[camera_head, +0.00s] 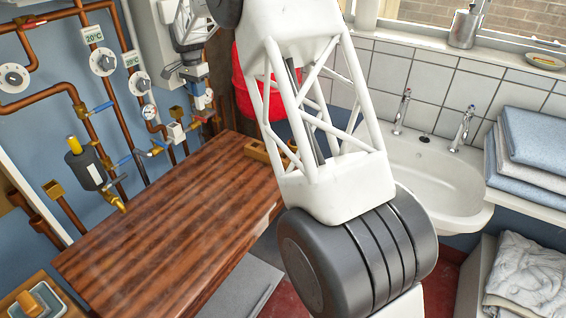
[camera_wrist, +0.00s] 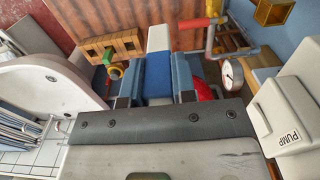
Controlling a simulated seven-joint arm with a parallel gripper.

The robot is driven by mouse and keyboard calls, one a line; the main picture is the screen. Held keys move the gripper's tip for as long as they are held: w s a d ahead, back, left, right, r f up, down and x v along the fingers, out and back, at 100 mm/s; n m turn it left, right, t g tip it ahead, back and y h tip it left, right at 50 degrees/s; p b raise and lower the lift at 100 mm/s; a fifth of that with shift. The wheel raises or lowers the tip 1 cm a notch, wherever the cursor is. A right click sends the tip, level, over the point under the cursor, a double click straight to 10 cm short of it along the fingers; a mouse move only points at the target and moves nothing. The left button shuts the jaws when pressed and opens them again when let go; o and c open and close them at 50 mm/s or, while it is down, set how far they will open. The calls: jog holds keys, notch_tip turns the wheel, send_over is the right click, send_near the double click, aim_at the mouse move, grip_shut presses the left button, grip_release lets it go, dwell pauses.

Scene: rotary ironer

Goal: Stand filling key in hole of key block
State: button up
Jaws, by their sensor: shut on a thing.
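In the wrist view my gripper (camera_wrist: 156,68) is shut on a blue and white piece (camera_wrist: 158,40), which I take to be the filling key. Its white end points away from the wrist, and its lower part is hidden between the fingers. The tan wooden key block (camera_wrist: 128,41) lies just left of the piece, with dark holes in its face. The piece appears beside the block; I cannot tell whether they touch. In the head view the key block (camera_head: 257,151) sits at the far edge of the brown wooden worktop (camera_head: 165,220), partly behind my arm.
Copper pipes with dials and valves (camera_head: 103,62) line the wall left of the worktop. A round gauge (camera_wrist: 232,72) and a white pump box (camera_wrist: 285,115) are right of my gripper. A red container (camera_head: 243,90) and white sink (camera_head: 430,175) stand behind. Most of the worktop is clear.

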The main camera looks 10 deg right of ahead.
jog(key=s+d+f, duration=0.9)
jog(key=s+d, duration=0.3)
jog(key=d, duration=0.2)
jog(key=s+d+f, duration=0.9)
jog(key=s+d, duration=0.3)
jog(key=d, duration=0.2)
jog(key=shift+s+f, duration=0.3)
jog(key=shift+s, duration=0.1)
jog(key=shift+w, duration=0.1)
jog(key=w+f, duration=0.1)
jog(key=w, duration=1.4)
jog(key=shift+w+d+f, duration=0.25)
jog(key=shift+w+d, duration=0.15)
jog(key=shift+d, duration=0.05)
jog(key=shift+f, duration=1.75)
jog(key=shift+f, duration=0.1)
